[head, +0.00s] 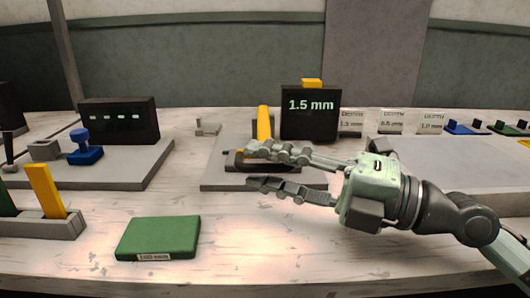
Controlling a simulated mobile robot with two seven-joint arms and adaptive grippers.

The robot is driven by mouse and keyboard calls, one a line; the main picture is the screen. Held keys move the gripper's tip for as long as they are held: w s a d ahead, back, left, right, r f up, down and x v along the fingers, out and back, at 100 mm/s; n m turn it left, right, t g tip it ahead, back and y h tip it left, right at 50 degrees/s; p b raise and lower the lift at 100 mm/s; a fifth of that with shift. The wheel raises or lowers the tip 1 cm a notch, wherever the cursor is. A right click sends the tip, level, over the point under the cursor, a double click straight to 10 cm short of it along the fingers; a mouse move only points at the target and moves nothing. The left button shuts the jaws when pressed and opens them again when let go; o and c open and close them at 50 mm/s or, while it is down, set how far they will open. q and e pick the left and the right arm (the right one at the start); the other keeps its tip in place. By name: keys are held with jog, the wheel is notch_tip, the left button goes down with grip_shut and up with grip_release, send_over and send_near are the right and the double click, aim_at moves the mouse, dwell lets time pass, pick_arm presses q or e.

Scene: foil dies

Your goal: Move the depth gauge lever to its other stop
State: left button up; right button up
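The depth gauge is a black display box (310,120) reading "1.5 mm", standing at the back of a grey base plate (222,178). A yellow lever (264,122) stands nearly upright just left of the display, leaning slightly left at its top. Its lower end is hidden behind my upper finger. My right gripper (250,167) reaches in from the right, fingers pointing left and parted, with nothing seen between them. The upper finger crosses in front of the lever's foot and a dark slotted part; I cannot tell whether it touches. My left gripper is out of view.
A green block (157,239) lies on the table in front. Another yellow lever (46,190) stands in a grey base at left. Behind it are a blue knob (83,150) and a black box (120,121). Depth cards (391,121) stand at the back right.

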jog(key=shift+a, duration=0.25)
jog(key=shift+c, duration=0.3)
grip_shut()
